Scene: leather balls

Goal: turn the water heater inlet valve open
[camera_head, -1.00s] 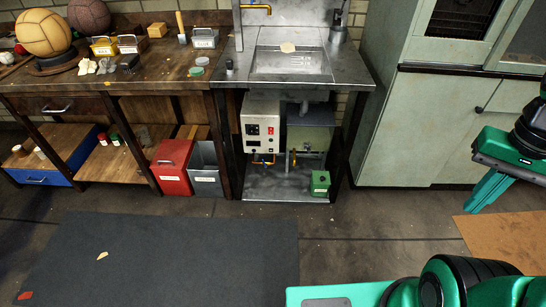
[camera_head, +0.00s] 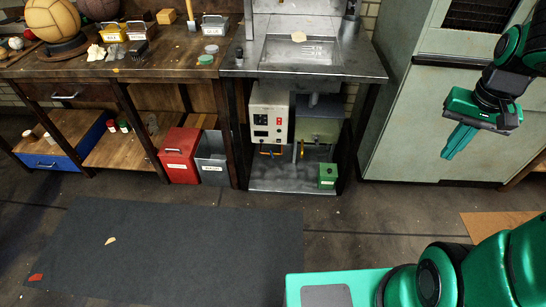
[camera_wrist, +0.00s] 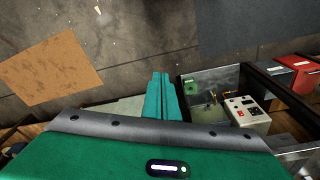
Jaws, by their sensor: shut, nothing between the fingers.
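The water heater (camera_head: 268,118) is a white box with a dark display and red parts, mounted under the metal sink. Small orange-yellow pipe fittings (camera_head: 268,152) show below it, and a thin upright pipe stands to their right. The inlet valve is too small to tell apart among these fittings. In the wrist view the heater (camera_wrist: 244,112) shows at the right. My gripper (camera_head: 448,157) hangs in front of the pale green cabinet, to the right of the sink stand and well apart from the heater. Its green fingers (camera_wrist: 160,76) are together and empty.
The sink stand's dark legs frame the heater. A small green box (camera_head: 327,176) stands on its lower shelf at the right. Red and grey bins (camera_head: 180,156) stand to the left. The pale green cabinet (camera_head: 405,125) is at the right. The floor before the sink is clear.

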